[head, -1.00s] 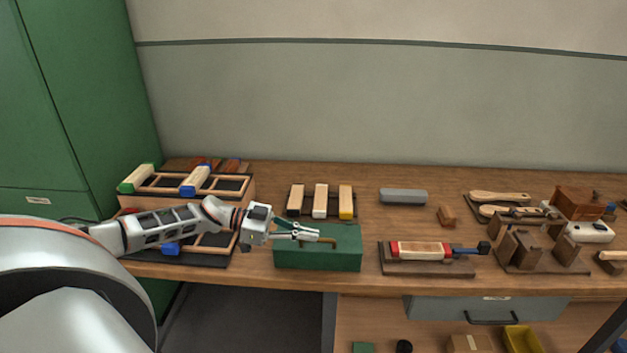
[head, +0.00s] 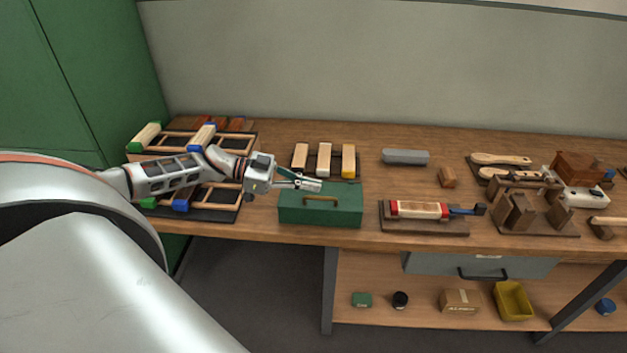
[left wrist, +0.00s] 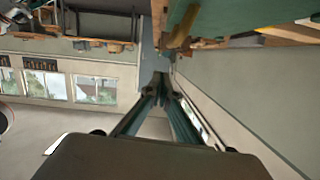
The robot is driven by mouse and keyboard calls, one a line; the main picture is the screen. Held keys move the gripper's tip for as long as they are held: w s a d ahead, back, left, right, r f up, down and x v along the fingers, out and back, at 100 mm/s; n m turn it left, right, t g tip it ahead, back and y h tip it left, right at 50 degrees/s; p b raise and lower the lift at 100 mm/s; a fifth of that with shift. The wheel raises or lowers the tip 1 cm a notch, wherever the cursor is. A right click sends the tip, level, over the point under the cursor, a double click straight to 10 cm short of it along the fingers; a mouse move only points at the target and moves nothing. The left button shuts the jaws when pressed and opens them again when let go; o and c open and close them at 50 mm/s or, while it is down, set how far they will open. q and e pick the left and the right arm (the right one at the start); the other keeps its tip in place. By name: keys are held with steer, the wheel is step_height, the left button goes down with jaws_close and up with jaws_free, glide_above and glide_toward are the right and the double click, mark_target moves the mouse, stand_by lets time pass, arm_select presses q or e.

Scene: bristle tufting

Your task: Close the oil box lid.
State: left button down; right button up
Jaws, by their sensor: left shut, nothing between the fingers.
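The green oil box (head: 320,212) stands at the front edge of the bench, left of centre. Its top looks flat and down, with a brown handle (head: 321,198) on it; I cannot tell whether a small gap is left. My left gripper (head: 312,185) is shut and empty, just above the back part of the box top, behind the handle. Whether it touches the lid is unclear. In the left wrist view, the shut fingers (left wrist: 162,82) show in the middle, and part of the green box (left wrist: 265,14) shows at the upper right. My right gripper is not in view.
Wooden frames with brush blocks (head: 190,145) stand left of the box. Several coloured blocks (head: 324,158) lie behind it. A red-ended brush (head: 418,209) on a dark board is close on the right. A green cabinet (head: 85,75) stands at far left.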

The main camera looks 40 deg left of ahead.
arm_select(q)
steer(key=b+v, duration=0.3)
steer(key=v, duration=0.7)
steer(key=s+d+f+n+t+y, duration=0.2)
steer(key=d+f+t, duration=0.1)
steer(key=d+f, duration=0.65)
steer(key=s+d+f+n+t+y, duration=0.2)
steer(key=d+f, duration=0.6)
steer(key=d, duration=0.3)
steer(key=s+d+f+n+g+y, duration=0.2)
steer(key=s+d+f+n+y, duration=0.2)
steer(key=s+d+f+y, duration=0.2)
steer(key=s+d+f, duration=0.2)
steer(key=s+f, duration=0.2)
steer(key=s, duration=0.2)
steer(key=shift+s, duration=0.15)
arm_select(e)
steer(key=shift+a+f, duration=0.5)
arm_select(q)
steer(key=shift+d, duration=0.15)
